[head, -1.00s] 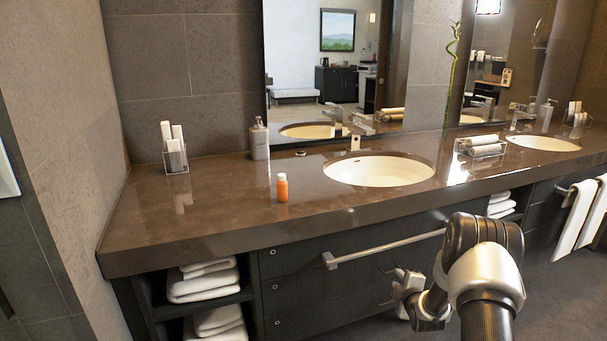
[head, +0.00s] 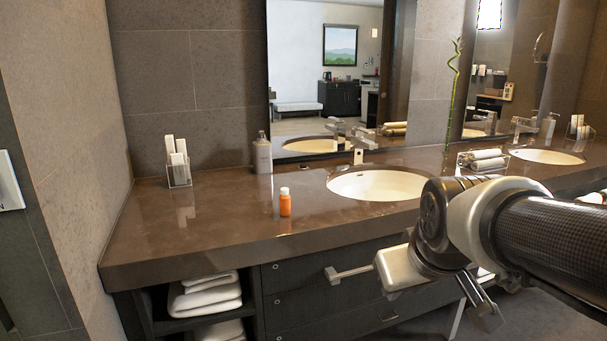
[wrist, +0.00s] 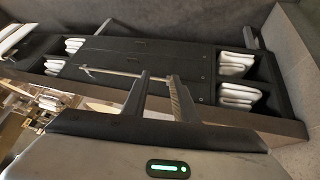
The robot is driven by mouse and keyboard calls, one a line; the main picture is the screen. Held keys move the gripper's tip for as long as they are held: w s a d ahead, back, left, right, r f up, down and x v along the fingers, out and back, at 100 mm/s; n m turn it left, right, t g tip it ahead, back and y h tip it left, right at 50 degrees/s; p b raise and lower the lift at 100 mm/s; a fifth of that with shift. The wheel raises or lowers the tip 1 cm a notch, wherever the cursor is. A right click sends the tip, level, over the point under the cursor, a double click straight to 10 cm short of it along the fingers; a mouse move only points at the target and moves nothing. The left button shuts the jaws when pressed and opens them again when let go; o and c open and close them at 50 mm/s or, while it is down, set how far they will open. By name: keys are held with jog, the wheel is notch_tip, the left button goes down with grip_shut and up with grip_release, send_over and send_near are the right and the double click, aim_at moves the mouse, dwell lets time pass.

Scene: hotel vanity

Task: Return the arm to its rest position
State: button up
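My arm (head: 545,235) reaches in from the right edge of the head view, bent in front of the vanity. Part of its end shows low at the right, in front of the drawers. In the wrist view my gripper (wrist: 159,80) has its two fingers apart with nothing between them. The gripper is clear of the counter items. The wrist view is tilted over and shows the vanity front beyond the fingers. The arm hides part of the counter's front edge and the right end of the towel bar.
The brown counter (head: 230,215) carries an orange bottle (head: 285,203), a soap dispenser (head: 262,153), a clear holder (head: 178,165) and a sink (head: 375,186). A towel bar (head: 350,271) sticks out below. Folded towels (head: 205,295) fill the shelf at lower left.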

jog(key=s+a+m+g, duration=0.1)
jog(key=s+a+m, duration=0.15)
jog(key=s, duration=0.85)
notch_tip(320, 180, up, 27)
jog(key=p, duration=2.8)
jog(key=shift+w+y, duration=0.15)
jog(key=shift+y, duration=0.25)
jog(key=shift+r, duration=0.1)
